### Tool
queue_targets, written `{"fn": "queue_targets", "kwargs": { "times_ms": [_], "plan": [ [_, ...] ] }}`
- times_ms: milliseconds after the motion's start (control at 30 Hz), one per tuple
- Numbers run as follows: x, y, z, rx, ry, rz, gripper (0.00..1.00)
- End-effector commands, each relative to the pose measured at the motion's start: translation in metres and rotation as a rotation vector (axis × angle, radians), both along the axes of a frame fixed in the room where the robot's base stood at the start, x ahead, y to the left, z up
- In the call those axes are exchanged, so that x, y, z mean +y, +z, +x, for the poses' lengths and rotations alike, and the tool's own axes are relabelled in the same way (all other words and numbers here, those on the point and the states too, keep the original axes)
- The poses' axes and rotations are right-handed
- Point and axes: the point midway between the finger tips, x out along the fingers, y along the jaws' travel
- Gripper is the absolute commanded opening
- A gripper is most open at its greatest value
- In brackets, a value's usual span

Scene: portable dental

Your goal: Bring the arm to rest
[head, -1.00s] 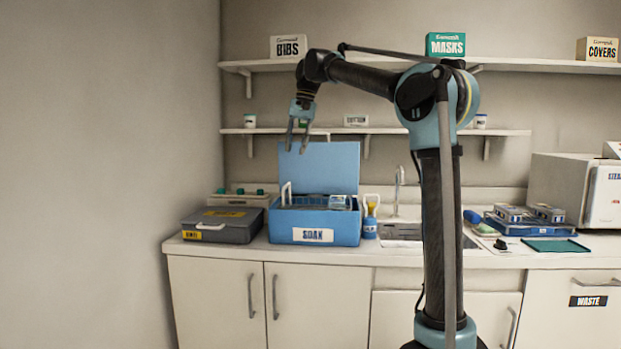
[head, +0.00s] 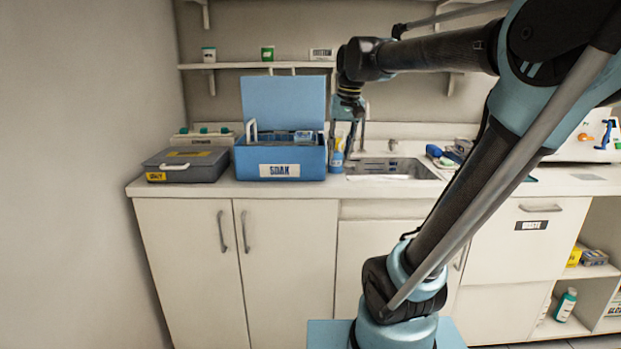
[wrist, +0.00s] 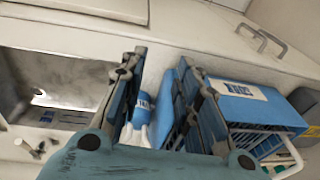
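My gripper (head: 347,140) hangs pointing down from the bent arm, at the right side of the blue SOAK box (head: 230,160). In the wrist view my gripper (wrist: 160,70) has its two fingers spread apart, with nothing held between them. A small bottle with a blue label (wrist: 143,105) shows in the gap beyond the fingers. In the head view this bottle (head: 337,160) stands on the counter between the box and the sink, partly behind the gripper. Whether a finger touches it I cannot tell.
The SOAK box has its lid (head: 282,95) raised and a rack inside. A grey lidded case (head: 185,165) sits at its left. The sink (head: 390,167) is at the right. A shelf (head: 225,66) runs along the wall above. A blue item (head: 433,151) lies past the sink.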

Motion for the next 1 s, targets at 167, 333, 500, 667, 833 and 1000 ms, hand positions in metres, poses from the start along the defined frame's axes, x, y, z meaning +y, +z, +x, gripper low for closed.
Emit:
{"fn": "queue_targets", "kwargs": {
  "times_ms": [167, 333, 500, 667, 833, 1000],
  "plan": [
    [-0.035, -0.057, -0.045, -0.018, -0.004, -0.024, 0.3],
    [-0.062, -0.114, -0.086, -0.035, -0.003, -0.049, 0.3],
    [-0.083, -0.174, -0.126, -0.048, -0.004, -0.074, 0.3],
    [-0.097, -0.221, -0.156, -0.056, -0.001, -0.095, 0.3],
    [-0.103, -0.247, -0.172, -0.06, 0.001, -0.106, 0.3],
    [-0.104, -0.252, -0.175, -0.061, 0.001, -0.108, 0.3]
  ]
}}
